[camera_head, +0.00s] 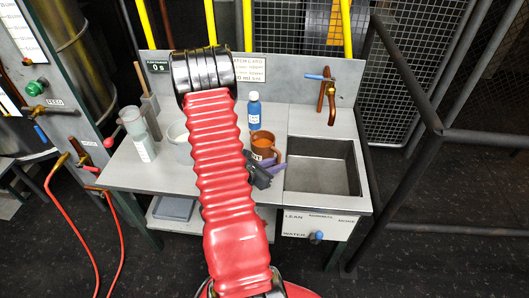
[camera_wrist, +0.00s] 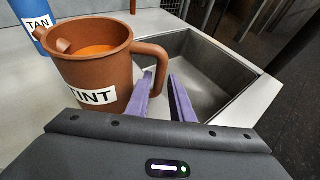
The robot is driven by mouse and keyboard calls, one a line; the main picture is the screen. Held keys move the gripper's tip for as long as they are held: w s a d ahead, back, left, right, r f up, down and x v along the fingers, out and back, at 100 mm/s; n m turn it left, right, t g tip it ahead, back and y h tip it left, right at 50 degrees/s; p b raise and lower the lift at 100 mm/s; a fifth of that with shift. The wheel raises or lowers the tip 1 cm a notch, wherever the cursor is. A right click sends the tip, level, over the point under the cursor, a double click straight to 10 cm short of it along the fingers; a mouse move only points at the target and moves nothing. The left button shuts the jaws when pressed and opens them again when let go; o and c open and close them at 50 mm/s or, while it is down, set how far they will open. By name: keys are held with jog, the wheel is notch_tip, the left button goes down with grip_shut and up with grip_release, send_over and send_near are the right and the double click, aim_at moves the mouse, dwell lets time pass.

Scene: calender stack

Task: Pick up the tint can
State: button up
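The tint can (camera_wrist: 95,65) is a brown jug with a white label reading TINT, orange contents and a handle on its right. It stands upright on the grey bench, and also shows in the head view (camera_head: 263,146). My gripper (camera_wrist: 161,76) has two purple fingers, apart, right beside the can. The handle's lower part appears between the fingers in the wrist view; I cannot tell whether either touches it. In the head view my gripper (camera_head: 273,167) is low at the can's front right, partly hidden by its dark body.
A blue bottle (camera_head: 253,112) labelled TAN stands behind the can. A steel sink (camera_head: 322,178) lies to the right. A pale pot (camera_head: 180,145) and a clear vessel (camera_head: 138,134) stand left. A back panel (camera_head: 300,75) and metal tap (camera_head: 329,97) rise behind.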

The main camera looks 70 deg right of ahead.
jog(key=shift+x, duration=2.6)
jog(key=shift+r, duration=0.1)
jog(key=shift+c, duration=0.3)
grip_shut()
